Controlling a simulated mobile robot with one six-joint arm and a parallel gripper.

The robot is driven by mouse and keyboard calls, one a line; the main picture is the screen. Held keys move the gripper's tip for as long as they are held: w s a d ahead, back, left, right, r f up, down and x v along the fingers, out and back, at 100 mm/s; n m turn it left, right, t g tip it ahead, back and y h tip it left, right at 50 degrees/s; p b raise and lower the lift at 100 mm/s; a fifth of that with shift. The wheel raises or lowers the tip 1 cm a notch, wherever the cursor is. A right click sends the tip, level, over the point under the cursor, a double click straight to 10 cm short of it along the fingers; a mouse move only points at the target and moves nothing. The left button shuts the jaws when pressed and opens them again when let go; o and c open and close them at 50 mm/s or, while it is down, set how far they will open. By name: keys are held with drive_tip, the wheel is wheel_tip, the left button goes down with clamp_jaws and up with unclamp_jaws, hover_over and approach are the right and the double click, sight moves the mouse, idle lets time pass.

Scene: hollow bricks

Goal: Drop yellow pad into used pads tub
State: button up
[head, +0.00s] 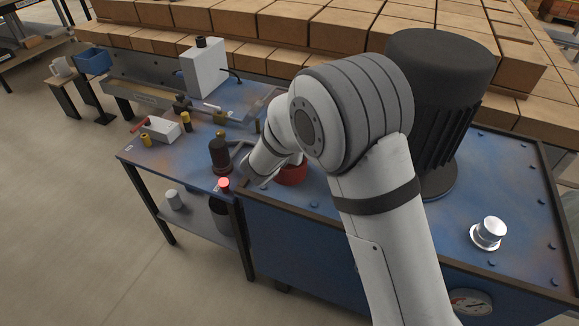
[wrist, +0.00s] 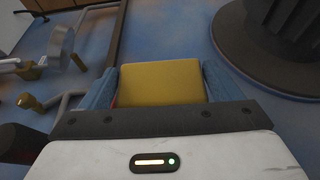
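The yellow pad (wrist: 160,82) sits between the two blue fingers of my gripper (wrist: 160,90) in the wrist view, seeming to touch both. A thin red strip shows at the pad's left edge. In the head view, the gripper end is down at the blue bench, mostly hidden by my arm, and the pad is not visible there. A red round tub-like thing (head: 292,174) stands right beside it, partly covered by the arm. No label shows which container is the used pads tub. A blue open bin (head: 92,60) stands far left.
A large black motor-like cylinder (head: 438,110) stands right of my arm; its base also shows in the wrist view (wrist: 285,40). A dark bottle-like thing (head: 220,155), a red button (head: 224,184) and small brass parts lie left. Stacked bricks (head: 250,22) fill the back.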

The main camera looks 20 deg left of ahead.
drive_tip(key=shift+o, duration=1.4)
drive_tip(key=v, duration=0.7)
drive_tip(key=shift+s, duration=0.4)
drive_tip(key=shift+r, duration=0.15)
